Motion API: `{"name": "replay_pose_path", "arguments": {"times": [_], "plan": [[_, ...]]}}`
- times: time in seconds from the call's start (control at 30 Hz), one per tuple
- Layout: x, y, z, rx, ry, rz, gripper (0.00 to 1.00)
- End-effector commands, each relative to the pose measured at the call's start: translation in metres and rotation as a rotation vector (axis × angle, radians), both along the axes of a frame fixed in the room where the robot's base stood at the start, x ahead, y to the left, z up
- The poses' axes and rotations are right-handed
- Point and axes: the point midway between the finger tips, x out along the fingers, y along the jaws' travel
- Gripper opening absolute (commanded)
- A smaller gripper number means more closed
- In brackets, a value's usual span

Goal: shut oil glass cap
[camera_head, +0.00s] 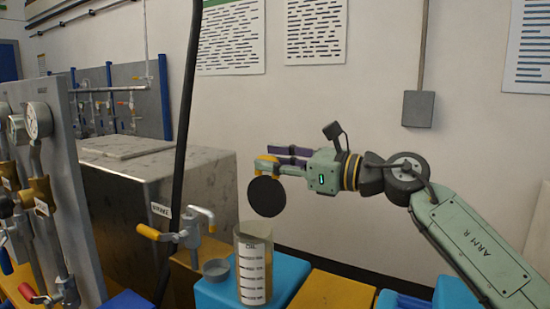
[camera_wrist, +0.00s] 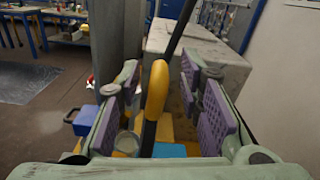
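The oil glass (camera_head: 254,268) is a clear graduated cylinder with amber content, standing upright on a blue block. Its cap (camera_head: 267,197) is a dark round disc with a yellow handle (camera_head: 266,160), standing on edge just above the glass's rim. Whether a hinge joins them cannot be seen. My gripper (camera_head: 283,157) is at the handle, right of and above the glass. In the wrist view, the yellow handle (camera_wrist: 156,92) stands between the purple pads of my gripper (camera_wrist: 160,115), with gaps on both sides. The fingers are open.
A small grey cup (camera_head: 216,269) sits left of the glass. A valve with a yellow lever (camera_head: 150,231) and a dark vertical pipe (camera_head: 188,110) stand further left. A gauge panel (camera_head: 65,180) is at the left edge.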

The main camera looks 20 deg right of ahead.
Motion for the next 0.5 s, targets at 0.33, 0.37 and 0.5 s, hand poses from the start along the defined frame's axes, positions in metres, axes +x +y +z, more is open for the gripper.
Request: {"name": "replay_pose_path", "arguments": {"times": [0.33,0.37,0.5], "plan": [[-0.0003,-0.0001,0.0,0.0,0.0,0.0,0.22],[-0.0002,-0.0002,0.0,0.0,0.0,0.0,0.2],[-0.0003,-0.0003,0.0,0.0,0.0,0.0,0.1]]}}
